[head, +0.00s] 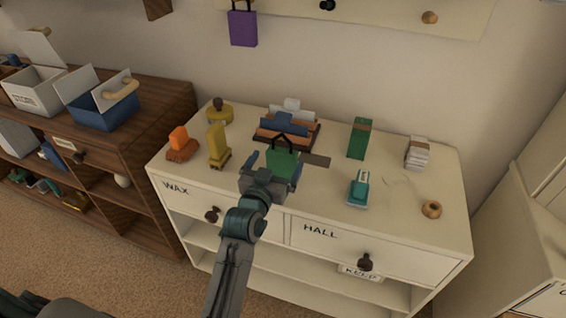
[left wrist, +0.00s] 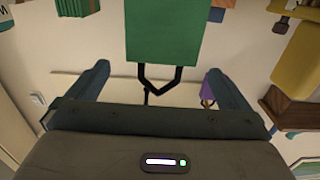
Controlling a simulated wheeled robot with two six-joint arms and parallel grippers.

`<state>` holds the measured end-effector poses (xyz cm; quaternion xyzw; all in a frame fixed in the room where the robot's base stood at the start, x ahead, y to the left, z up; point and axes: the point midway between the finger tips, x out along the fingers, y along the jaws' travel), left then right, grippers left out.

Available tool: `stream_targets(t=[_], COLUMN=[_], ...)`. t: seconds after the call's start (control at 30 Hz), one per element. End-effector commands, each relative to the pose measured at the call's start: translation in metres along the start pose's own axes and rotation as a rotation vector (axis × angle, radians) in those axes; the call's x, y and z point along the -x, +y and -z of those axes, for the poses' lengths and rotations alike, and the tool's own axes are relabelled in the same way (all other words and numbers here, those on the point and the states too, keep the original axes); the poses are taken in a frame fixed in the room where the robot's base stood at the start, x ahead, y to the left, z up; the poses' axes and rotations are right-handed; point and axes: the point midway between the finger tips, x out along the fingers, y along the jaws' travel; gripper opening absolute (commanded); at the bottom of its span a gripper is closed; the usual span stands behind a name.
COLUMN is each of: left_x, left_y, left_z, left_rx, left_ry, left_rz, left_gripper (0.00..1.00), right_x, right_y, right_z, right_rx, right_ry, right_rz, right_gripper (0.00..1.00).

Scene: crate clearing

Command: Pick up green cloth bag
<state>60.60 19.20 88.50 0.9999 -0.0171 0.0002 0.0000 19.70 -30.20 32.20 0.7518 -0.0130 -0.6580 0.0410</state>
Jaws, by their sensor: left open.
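The green cloth bag (head: 283,162) stands on the cream cabinet top, its dark handle loop upward. In the left wrist view the bag (left wrist: 163,32) shows at the top, its black handle reaching down between the fingers. My left gripper (head: 274,171) is open in front of the bag, and in the head view it hides the bag's lower part. The fingers (left wrist: 155,72) are apart and the bag is not clasped. I cannot tell whether either finger touches it. My right gripper is not in view.
The cabinet top (head: 400,200) also holds a yellow object (head: 217,146), an orange one (head: 181,146), a brown rack (head: 287,131), a green box (head: 360,138), a teal item (head: 358,188) and a white stack (head: 417,153). A purple bag (head: 243,28) hangs behind.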

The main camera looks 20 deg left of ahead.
Motion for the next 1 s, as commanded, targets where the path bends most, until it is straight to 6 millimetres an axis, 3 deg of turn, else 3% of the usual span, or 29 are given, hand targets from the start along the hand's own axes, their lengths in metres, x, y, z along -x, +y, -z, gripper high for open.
stream_targets(t=[0.43, 0.73, 0.97, 1.0], left_x=[-0.051, -0.056, -0.056, -0.056], left_y=[-0.002, -0.002, -0.002, -0.002], left_z=[-0.006, -0.007, -0.007, -0.007], left_rx=[-0.001, 0.0, 0.0, 0.0], left_ry=[-0.001, -0.002, -0.002, -0.002], left_rz=[0.0, 0.0, 0.0, 0.0], left_gripper=[1.0, 1.0, 0.55, 0.53], right_x=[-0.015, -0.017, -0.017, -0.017], right_y=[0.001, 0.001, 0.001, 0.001], right_z=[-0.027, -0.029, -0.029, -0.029], right_rx=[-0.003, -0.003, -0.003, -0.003], right_ry=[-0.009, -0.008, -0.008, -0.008], right_rz=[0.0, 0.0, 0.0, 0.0], right_gripper=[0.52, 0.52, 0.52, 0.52])
